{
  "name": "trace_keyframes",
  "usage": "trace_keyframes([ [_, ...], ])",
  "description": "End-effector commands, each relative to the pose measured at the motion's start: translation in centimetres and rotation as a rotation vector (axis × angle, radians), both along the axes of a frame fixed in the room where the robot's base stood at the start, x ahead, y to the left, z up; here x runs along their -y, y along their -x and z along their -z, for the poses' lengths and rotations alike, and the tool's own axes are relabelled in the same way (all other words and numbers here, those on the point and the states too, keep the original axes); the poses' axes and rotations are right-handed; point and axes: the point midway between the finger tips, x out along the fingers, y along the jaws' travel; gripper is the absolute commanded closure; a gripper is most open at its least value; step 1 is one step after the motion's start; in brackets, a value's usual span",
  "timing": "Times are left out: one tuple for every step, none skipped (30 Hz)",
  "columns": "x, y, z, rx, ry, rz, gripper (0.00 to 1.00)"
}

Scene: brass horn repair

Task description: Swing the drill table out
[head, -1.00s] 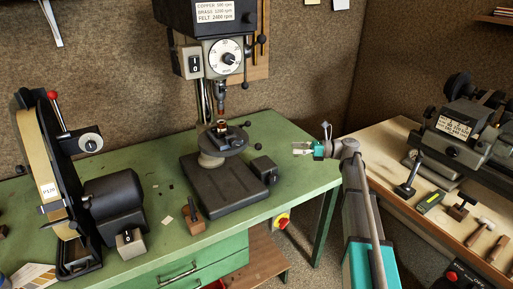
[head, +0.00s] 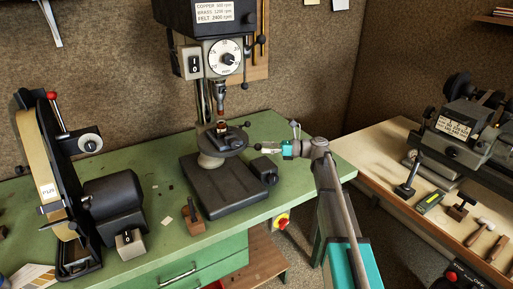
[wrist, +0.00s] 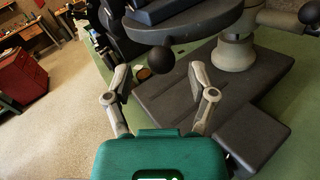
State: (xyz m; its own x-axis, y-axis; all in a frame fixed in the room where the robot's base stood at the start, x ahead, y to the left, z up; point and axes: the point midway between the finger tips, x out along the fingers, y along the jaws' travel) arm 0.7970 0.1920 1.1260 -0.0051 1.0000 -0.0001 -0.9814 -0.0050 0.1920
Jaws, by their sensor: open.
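The drill table (head: 232,146) is a dark round plate on a grey column collar, under the drill chuck (head: 221,112). A small dark vise with a copper-coloured piece (head: 222,128) sits on it. The table also shows at the top of the wrist view (wrist: 205,25). A black ball knob (wrist: 161,60) at the table's edge lies between my two fingertips in the wrist view; it shows in the head view (head: 257,147) just left of my fingers. My gripper (head: 268,148) is open, its fingers (wrist: 160,78) either side of the knob with gaps, not visibly touching it.
The black drill base (head: 225,187) stands below on the green bench (head: 150,225). A belt sander (head: 45,150) is at left. A second bench (head: 400,135) with a lathe and tools is at right.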

Motion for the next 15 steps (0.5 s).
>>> trace_keyframes([
  [-0.7,0.0,0.0,0.000,0.000,-0.001,0.27],
  [-1.1,0.0,0.0,0.000,0.000,-0.001,0.27],
  [-1.5,0.0,0.0,0.000,0.000,-0.001,0.27],
  [-1.7,0.0,0.0,0.000,0.000,-0.001,0.27],
  [-2.0,0.0,0.0,0.000,0.000,-0.001,0.27],
  [-2.3,0.0,0.0,0.000,0.000,-0.001,0.27],
  [-2.5,0.0,0.0,0.000,0.000,-0.001,0.27],
  [-2.7,0.0,0.0,0.000,0.000,-0.001,0.27],
  [-2.9,0.0,0.0,0.000,0.000,0.000,0.27],
  [-2.9,0.0,0.0,0.000,0.000,0.000,0.27],
  [-3.0,0.0,0.0,0.000,0.000,0.000,0.27],
  [-3.1,0.0,0.0,0.000,0.000,0.000,0.27],
  [-3.1,0.0,0.0,0.000,0.000,0.000,0.27],
  [-3.1,0.0,0.0,0.000,0.000,0.000,0.27],
  [-3.1,0.0,0.0,0.000,0.000,0.000,0.27],
])
